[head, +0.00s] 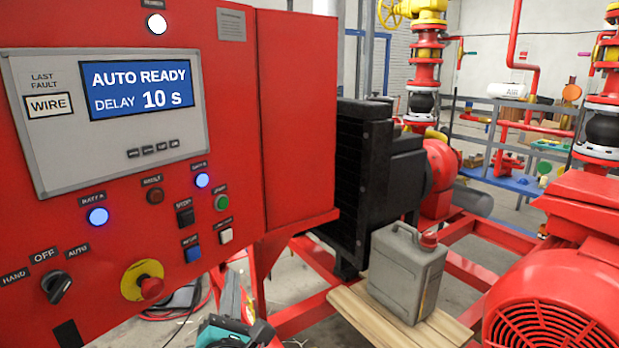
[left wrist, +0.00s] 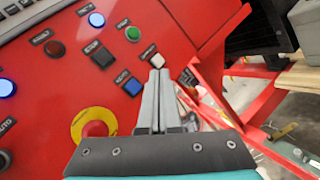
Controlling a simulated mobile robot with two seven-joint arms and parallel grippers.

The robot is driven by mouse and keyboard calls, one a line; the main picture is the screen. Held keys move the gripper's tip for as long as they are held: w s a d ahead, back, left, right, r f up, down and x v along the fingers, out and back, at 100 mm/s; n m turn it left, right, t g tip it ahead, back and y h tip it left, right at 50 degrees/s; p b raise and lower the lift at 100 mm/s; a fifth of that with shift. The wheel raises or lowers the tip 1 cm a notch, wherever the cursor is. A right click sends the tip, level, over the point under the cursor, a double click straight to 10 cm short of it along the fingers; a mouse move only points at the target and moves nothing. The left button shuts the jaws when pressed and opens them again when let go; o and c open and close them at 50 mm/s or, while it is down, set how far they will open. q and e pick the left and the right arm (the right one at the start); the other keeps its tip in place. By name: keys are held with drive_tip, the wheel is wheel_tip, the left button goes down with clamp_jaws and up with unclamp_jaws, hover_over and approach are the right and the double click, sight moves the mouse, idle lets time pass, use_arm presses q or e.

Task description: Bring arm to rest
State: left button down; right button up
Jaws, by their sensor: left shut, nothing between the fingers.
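My left gripper (head: 232,292) is low in the head view, in front of the lower right edge of the red control panel (head: 130,225). It is shut and empty. In the left wrist view its two grey fingers (left wrist: 158,78) lie together, and their tips overlap the panel just below the white button (left wrist: 157,60). I cannot tell whether they touch the panel. The white button (head: 225,236) is clear of the gripper in the head view. My right gripper is not in view.
The panel screen (head: 140,88) reads AUTO READY, DELAY 10 s. A red stop knob (head: 151,287) on a yellow ring and a black selector (head: 56,287) stick out at lower left. A grey jerrycan (head: 405,272) stands on a wooden board (head: 365,315). Red frame rails (head: 310,315) run below.

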use_arm(q)
drive_tip(key=s+d+f+m+g+h+b, duration=0.15)
drive_tip(key=f+m, duration=0.45)
drive_tip(key=f, duration=0.6)
drive_tip(key=s+d+f+m+g+h+b, duration=0.1)
drive_tip(key=s+d+f+m+g+h, duration=0.15)
drive_tip(key=f+m, duration=0.7)
drive_tip(key=s+f+m+g+h+b, duration=0.15)
drive_tip(key=s+f, duration=0.35)
drive_tip(key=f, duration=0.5)
drive_tip(key=s+f+m+g, duration=0.3)
drive_tip(key=s+f, duration=0.1)
drive_tip(key=f, duration=0.5)
drive_tip(key=s+a+f+m+g+b, duration=0.15)
drive_tip(key=s+f+m+g, duration=0.35)
drive_tip(key=s+f, duration=0.85)
drive_tip(key=s+a+f+m+g+y, duration=0.1)
drive_tip(key=s+a+f+m+g, duration=0.1)
drive_tip(key=s, duration=0.8)
drive_tip(key=s+a+f+m+g+y, duration=0.1)
drive_tip(key=s+a+f+m+g, duration=0.2)
drive_tip(key=s, duration=0.7)
wheel_tip(320, 180, down, 3)
drive_tip(key=a+m+b, duration=0.1)
drive_tip(key=a+m, duration=0.1)
drive_tip(key=shift+s+a+m, duration=0.3)
drive_tip(key=shift+m, duration=0.1)
drive_tip(key=shift+y, duration=0.25)
